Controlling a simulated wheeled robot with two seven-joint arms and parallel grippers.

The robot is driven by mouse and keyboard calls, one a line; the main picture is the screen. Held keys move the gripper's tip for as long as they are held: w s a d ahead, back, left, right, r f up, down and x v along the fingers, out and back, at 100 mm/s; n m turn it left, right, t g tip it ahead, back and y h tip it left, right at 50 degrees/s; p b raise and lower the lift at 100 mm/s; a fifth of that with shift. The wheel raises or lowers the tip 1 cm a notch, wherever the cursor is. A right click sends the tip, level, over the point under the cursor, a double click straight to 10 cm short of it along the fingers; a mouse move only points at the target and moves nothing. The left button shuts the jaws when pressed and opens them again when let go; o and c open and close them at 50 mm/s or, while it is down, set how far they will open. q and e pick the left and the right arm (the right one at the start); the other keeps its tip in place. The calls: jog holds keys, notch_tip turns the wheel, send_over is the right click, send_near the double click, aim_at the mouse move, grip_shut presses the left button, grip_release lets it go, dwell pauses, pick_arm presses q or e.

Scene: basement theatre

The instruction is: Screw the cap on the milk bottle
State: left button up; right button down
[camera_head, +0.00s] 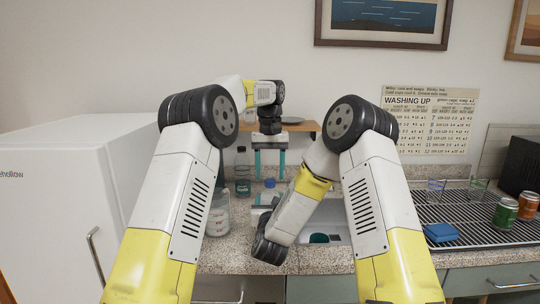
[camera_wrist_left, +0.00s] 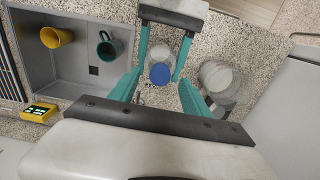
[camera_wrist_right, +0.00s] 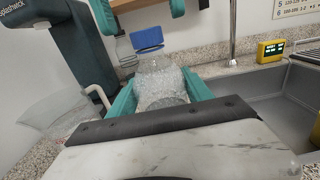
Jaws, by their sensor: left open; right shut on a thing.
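Whether the cap is threaded tight cannot be told. My right gripper (camera_wrist_right: 160,98) is shut around the bottle's body from the side. My left gripper (camera_head: 270,172) points down above the cap, open and empty, with its teal fingers apart on either side; they are clear of the cap.
A clear jug (camera_head: 218,216) and another bottle (camera_head: 243,172) stand on the counter nearby. The sink holds a yellow mug (camera_wrist_left: 56,37) and a teal mug (camera_wrist_left: 109,47). A yellow timer (camera_wrist_right: 270,51) sits by the sink. A drying rack (camera_head: 465,222) with cans is at right.

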pick_arm(q)
notch_tip(320, 180, up, 10)
dwell(0.5)
pick_arm(e)
jog(key=shift+c, duration=1.8)
grip_release()
jog(key=s, duration=0.7)
jog(key=shift+s, duration=0.4)
